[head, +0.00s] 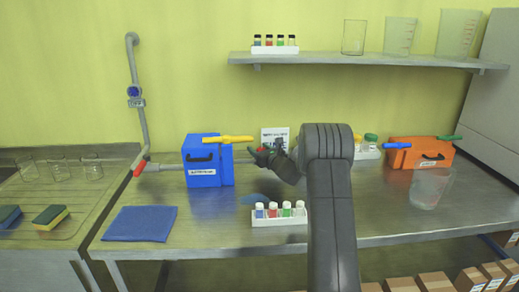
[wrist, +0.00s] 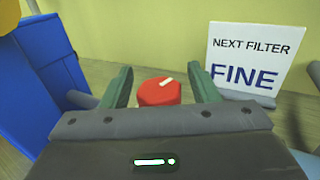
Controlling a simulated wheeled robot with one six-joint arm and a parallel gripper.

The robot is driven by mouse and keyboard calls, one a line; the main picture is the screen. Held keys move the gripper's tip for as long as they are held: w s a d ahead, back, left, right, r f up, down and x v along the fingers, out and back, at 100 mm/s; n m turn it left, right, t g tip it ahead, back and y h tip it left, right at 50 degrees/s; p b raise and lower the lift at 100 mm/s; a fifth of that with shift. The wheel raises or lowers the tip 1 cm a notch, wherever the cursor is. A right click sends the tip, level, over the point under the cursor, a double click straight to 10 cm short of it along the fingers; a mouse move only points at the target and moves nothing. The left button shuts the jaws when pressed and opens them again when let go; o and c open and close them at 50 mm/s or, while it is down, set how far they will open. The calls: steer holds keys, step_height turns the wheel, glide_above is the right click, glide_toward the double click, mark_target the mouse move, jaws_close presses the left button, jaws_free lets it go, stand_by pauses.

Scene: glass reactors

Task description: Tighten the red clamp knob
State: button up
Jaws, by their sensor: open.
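The red clamp knob (wrist: 160,92) shows in the wrist view, with a pale mark on its top pointing up and to the right. My gripper (wrist: 161,88) is open, with one finger on each side of the knob and a visible gap on both sides. Whether the fingers are level with the knob cannot be told. In the head view my gripper (head: 265,155) is at the bench's middle, right of the blue box, and a small red bit of the knob (head: 263,149) shows by its tips. The clamp under the knob is hidden.
A blue box (head: 200,178) with a yellow handle (head: 228,139) stands close on the left. A sign reading "NEXT FILTER FINE" (wrist: 256,58) stands behind right. A rack of capped vials (head: 279,219) is in front. An orange box (head: 420,156) and a clear beaker (head: 430,188) are at right.

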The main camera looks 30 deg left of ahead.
steer(key=c, duration=1)
